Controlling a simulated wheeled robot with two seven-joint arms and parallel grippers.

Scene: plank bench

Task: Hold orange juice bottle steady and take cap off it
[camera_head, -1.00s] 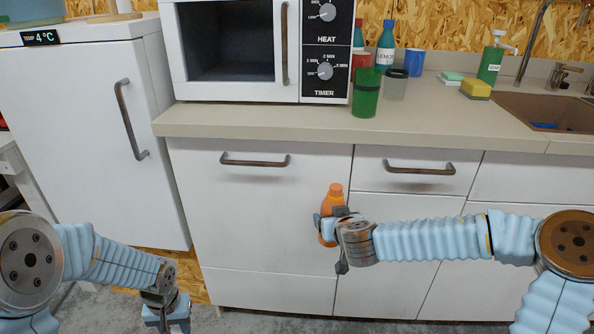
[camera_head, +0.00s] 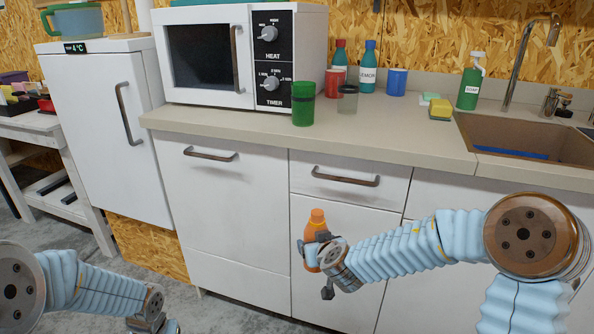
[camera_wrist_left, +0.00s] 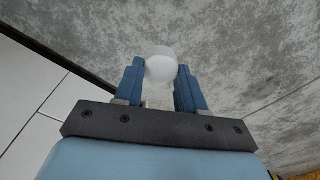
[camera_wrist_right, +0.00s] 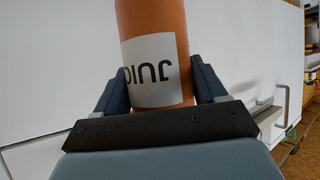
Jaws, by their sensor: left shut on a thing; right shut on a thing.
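The orange juice bottle (camera_head: 313,244) is upright in front of the cabinet, held in the air by my right gripper (camera_head: 318,256). My left gripper (camera_wrist_left: 160,75) is shut on a small white rounded object (camera_wrist_left: 161,66), seen over the grey floor. I cannot tell what this object is. The left gripper is low and apart from the bottle, mostly cut off by the head view's bottom edge.
White cabinets with drawer handles (camera_head: 345,177) stand close behind the bottle. The counter (camera_head: 230,127) above holds a microwave (camera_head: 207,62), a green cup (camera_head: 303,104), bottles and a sponge (camera_head: 440,109). A white fridge (camera_head: 92,110) is at left. Open floor lies at lower left.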

